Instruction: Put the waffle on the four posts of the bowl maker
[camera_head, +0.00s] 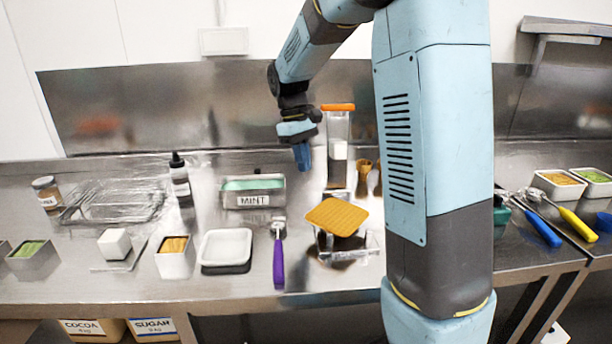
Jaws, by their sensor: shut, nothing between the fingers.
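The waffle (337,216) is a flat golden-brown square with rounded corners. It lies on top of the bowl maker (362,252), a shiny metal device on the steel counter, and looks slightly tilted. The waffle covers the posts, so I cannot tell how it rests on each one. My gripper (302,165) points down above the counter, behind and to the left of the waffle, apart from it. Its blue fingers are shut and empty.
A clear container with an orange lid (338,107) stands close right of my gripper. A mint tub (253,191), a purple-handled scoop (278,262) and a white tray (226,247) lie left of the bowl maker. My arm hides the counter to its right.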

